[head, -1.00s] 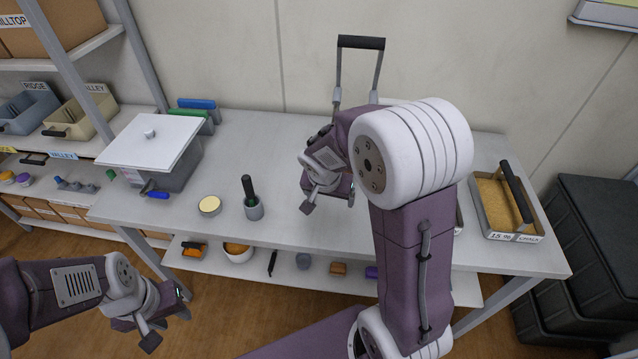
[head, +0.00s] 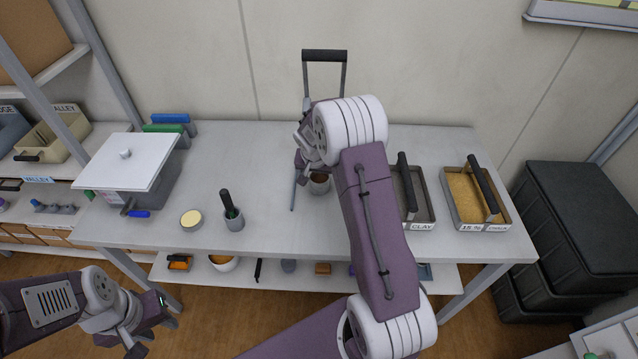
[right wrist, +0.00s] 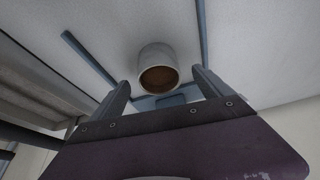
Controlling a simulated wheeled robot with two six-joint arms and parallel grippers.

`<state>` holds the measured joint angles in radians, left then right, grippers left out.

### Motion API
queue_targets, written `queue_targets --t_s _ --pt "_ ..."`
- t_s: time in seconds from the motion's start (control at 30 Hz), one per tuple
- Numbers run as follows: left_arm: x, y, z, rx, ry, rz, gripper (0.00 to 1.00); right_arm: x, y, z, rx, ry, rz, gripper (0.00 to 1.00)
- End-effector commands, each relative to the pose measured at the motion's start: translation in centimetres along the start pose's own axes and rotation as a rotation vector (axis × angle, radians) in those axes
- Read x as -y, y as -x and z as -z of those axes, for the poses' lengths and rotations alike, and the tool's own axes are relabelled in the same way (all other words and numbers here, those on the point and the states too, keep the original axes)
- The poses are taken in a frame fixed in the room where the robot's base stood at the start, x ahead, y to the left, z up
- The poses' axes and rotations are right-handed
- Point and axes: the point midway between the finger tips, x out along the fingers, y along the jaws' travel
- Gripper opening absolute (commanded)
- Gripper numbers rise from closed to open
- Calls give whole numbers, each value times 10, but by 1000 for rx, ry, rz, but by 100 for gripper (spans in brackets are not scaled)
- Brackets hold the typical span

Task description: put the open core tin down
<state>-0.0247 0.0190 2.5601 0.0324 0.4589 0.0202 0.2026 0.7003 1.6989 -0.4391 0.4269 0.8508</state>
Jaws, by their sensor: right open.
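The open core tin (head: 319,184) is a small grey cup with brown soil in its mouth. In the head view it stands at mid-table, partly covered by my right arm. In the right wrist view the tin (right wrist: 157,70) is just beyond the fingers, with a finger on either side of its line. My right gripper (head: 304,168) is open with nothing clamped in it; its fingers (right wrist: 160,92) show apart in the wrist view. My left gripper (head: 153,326) is open and empty, in front of the table at lower left.
A tall handled frame (head: 325,56) stands behind my right gripper. A clay tray (head: 425,208) and a chalk tray (head: 462,222) are at right. A cup with a black-handled tool (head: 233,218), a cream-topped round tin (head: 191,219) and a white-lidded box (head: 128,165) are at left.

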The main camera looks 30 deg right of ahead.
Motion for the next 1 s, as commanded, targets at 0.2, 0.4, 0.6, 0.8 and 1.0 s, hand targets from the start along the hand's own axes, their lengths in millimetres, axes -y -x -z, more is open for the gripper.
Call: queue_targets --t_s 0.2,0.4,0.6,0.8,1.0 --pt "0 0 0 0 0 0 36 0 -19 0 -1 0 0 89" --pt "0 0 0 0 0 0 36 0 -19 0 -1 0 0 75" --pt "0 0 0 0 0 0 36 0 -19 0 -1 0 0 20" --pt "0 0 0 0 0 0 36 0 -18 0 -1 0 0 8" --pt "0 6 1 0 0 0 36 -1 -13 6 -1 0 1 8"
